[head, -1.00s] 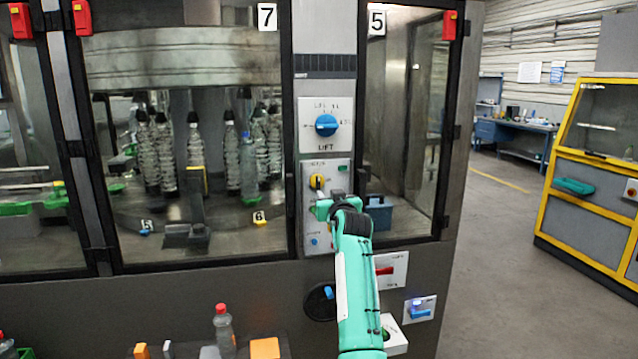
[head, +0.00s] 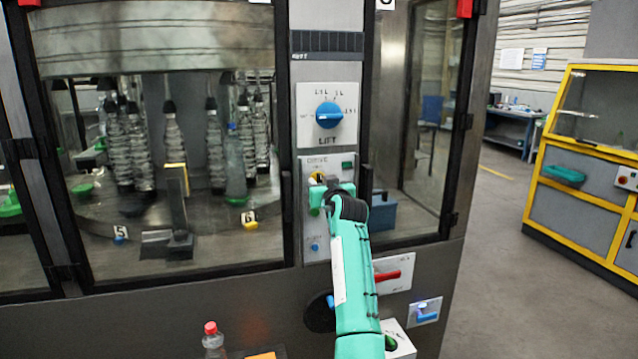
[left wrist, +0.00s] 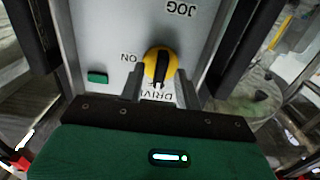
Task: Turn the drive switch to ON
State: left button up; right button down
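The drive switch is a round yellow knob with a black bar handle (left wrist: 160,67), on a grey panel (head: 312,222) below the lift panel. In the head view the yellow knob (head: 317,176) is partly covered by my left gripper (head: 326,190). The left wrist view shows the panel upside down, with ON to the left of the knob. The bar stands nearly upright there; I cannot tell which end is the pointer. My left gripper's fingers (left wrist: 160,84) are apart, one on each side of the knob; contact cannot be made out. My right gripper is not in view.
The blue lift knob (head: 329,115) sits above the drive panel. A green button (left wrist: 97,77) is beside the switch. A red handle (head: 387,276) and a blue-handled switch (head: 424,313) are lower right. Glass doors flank the panel, and a red-capped bottle (head: 213,340) stands below.

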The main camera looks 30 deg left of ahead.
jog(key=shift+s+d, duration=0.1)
pick_arm(q)
jog(key=shift+r, duration=0.1)
grip_shut()
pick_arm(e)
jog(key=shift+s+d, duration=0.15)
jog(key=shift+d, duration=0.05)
